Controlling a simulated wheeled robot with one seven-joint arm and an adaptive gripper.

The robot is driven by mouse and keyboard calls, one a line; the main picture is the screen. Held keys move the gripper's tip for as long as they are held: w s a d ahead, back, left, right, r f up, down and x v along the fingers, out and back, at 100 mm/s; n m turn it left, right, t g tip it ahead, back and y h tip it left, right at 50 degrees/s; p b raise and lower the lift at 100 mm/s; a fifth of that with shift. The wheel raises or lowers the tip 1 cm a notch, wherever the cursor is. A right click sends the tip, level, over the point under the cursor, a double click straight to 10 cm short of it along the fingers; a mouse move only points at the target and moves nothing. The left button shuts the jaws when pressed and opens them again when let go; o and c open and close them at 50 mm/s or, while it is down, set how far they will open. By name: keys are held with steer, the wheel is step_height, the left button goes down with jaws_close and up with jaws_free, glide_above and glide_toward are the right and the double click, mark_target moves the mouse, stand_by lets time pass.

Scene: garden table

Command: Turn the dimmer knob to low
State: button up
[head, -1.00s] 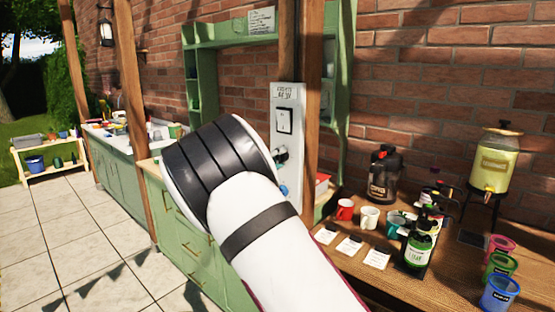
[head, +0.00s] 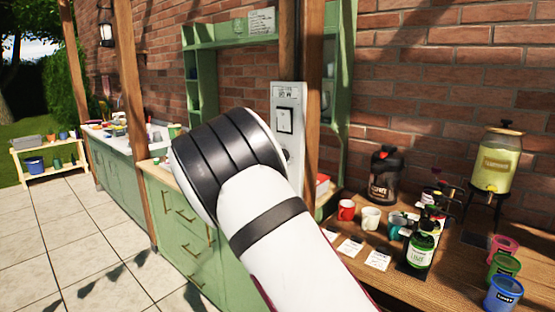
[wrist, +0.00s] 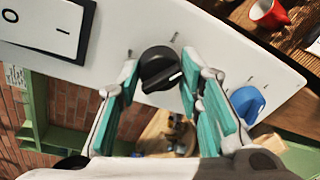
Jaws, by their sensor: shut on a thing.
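A blue knob (wrist: 247,103) is on the panel to the right, outside the fingers. In the head view the panel (head: 289,92) is on a wooden post.
A large rocker switch (wrist: 47,23) is on the panel left of the black knob; it also shows in the head view (head: 285,121). A wooden counter (head: 340,285) at right holds mugs, bottles and a drink dispenser (head: 494,165). Green cabinets (head: 178,218) stand at left.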

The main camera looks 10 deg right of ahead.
steer(key=n, duration=0.3)
steer(key=n+g, duration=0.1)
steer(key=n, duration=0.1)
steer(key=shift+a+n+h+b, duration=0.1)
steer(key=shift+n+h+b, duration=0.2)
steer(key=shift+n+b, duration=0.1)
stand_by(0.5)
steer(key=o, duration=1.2)
steer(key=v, duration=1.2)
steer(key=shift+w, duration=0.1)
